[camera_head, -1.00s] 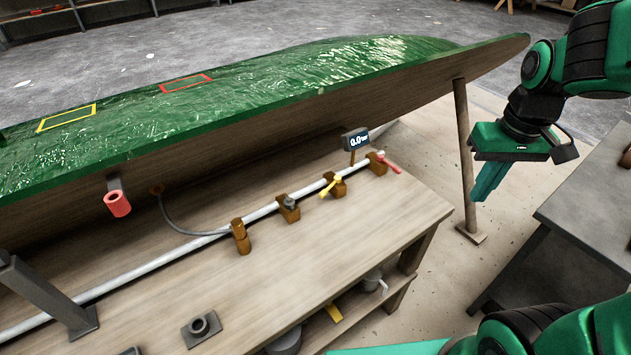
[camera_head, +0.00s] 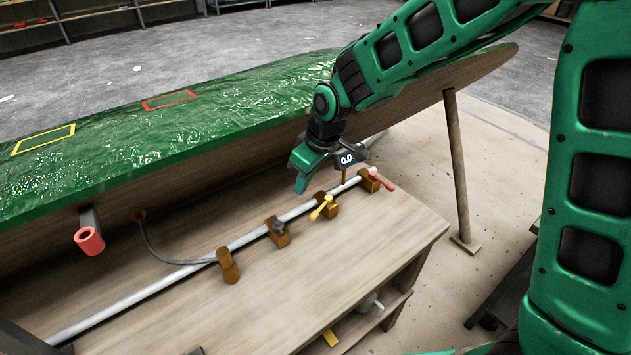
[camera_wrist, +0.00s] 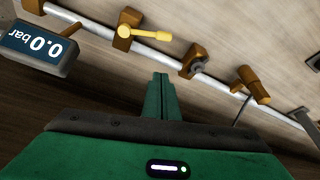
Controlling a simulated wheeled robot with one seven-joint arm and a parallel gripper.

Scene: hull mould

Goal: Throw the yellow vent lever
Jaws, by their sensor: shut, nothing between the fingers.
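The yellow vent lever (camera_head: 321,207) sits on a brown block on the grey pipe along the wooden bench. In the wrist view the yellow lever (camera_wrist: 145,34) is ahead of my fingers, slightly left, its handle lying across the pipe towards the right. My gripper (camera_head: 301,184) is shut and empty. It hangs above the back of the bench, apart from the lever, up and to its left in the head view. In the wrist view my fingertips (camera_wrist: 161,76) point towards the pipe, between the yellow lever and a dark-knobbed block.
A gauge (camera_head: 347,160) reading 0.0 stands close beside my gripper. A red lever (camera_head: 380,181) is right of the yellow one. A dark-knobbed block (camera_head: 278,231) and a brown fitting (camera_head: 228,266) are left. The green hull (camera_head: 200,120) is behind. The bench front (camera_head: 340,260) is clear.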

